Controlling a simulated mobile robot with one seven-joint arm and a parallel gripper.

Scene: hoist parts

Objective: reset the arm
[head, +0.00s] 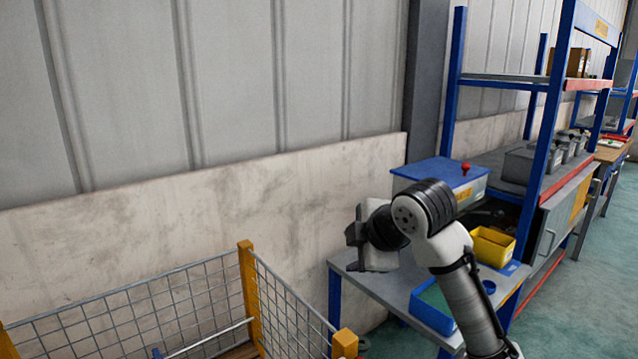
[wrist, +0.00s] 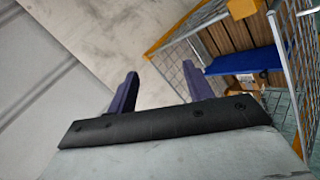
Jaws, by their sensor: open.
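My arm rises in the head view from the lower right, bent at a dark joint, with its hand end to the left above the grey bench (head: 375,287). In the wrist view my gripper (wrist: 160,88) shows two dark fingers standing well apart. The gripper is open, and nothing is between the fingers. Behind them are the pale wall and the corner of a wire-mesh cage.
The wire-mesh cage (head: 247,262) with yellow posts stands at lower left. A blue-lidded box (head: 440,172), a yellow bin (head: 492,247) and a blue bin (head: 432,310) are on the bench. A blue shelf rack (head: 545,130) stands at right. Green floor is open at far right.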

